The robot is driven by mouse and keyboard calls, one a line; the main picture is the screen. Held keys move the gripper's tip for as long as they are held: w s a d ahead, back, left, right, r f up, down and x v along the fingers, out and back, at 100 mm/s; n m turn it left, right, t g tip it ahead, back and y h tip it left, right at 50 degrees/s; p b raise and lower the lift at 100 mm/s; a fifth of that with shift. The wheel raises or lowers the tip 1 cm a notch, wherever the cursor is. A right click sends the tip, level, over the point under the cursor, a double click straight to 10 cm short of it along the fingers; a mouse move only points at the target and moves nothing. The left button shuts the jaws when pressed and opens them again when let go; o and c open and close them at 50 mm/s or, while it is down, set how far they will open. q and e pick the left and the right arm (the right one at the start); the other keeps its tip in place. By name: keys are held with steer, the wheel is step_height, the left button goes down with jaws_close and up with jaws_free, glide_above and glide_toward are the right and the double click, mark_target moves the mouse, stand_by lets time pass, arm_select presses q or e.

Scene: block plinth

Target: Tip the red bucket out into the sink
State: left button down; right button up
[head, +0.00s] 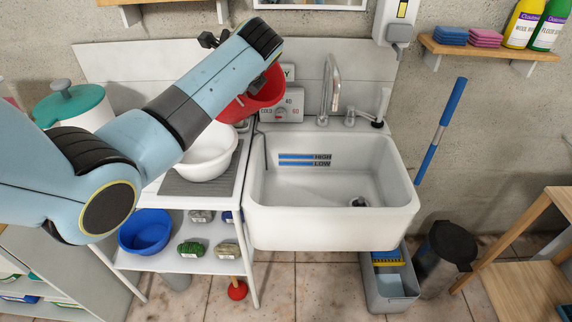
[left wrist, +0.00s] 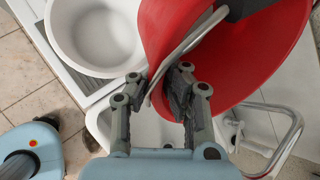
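The red bucket (head: 258,96) is in the air near the left back corner of the sink, tilted, partly behind my left arm. In the left wrist view the bucket (left wrist: 262,62) fills the upper right, with its red inside showing. In the head view that gripper is hidden behind my arm. The white sink (head: 332,222) looks empty, with a dark drain on its floor. I cannot see what is in the bucket. My right gripper is not in view.
A white bowl (head: 207,153) stands on the drainboard left of the sink. A tap (head: 331,90) rises at the sink's back. A blue basin (head: 145,232) is on the shelf below. A dark bin (head: 446,246) and a wooden rack (head: 520,252) stand on the right.

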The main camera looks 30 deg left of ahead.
arm_select(q)
steer(key=shift+w+f, duration=0.1)
steer(key=shift+f, duration=0.25)
steer(key=shift+d+y, duration=0.35)
steer(key=shift+y, duration=0.05)
steer(key=shift+a+f, duration=0.1)
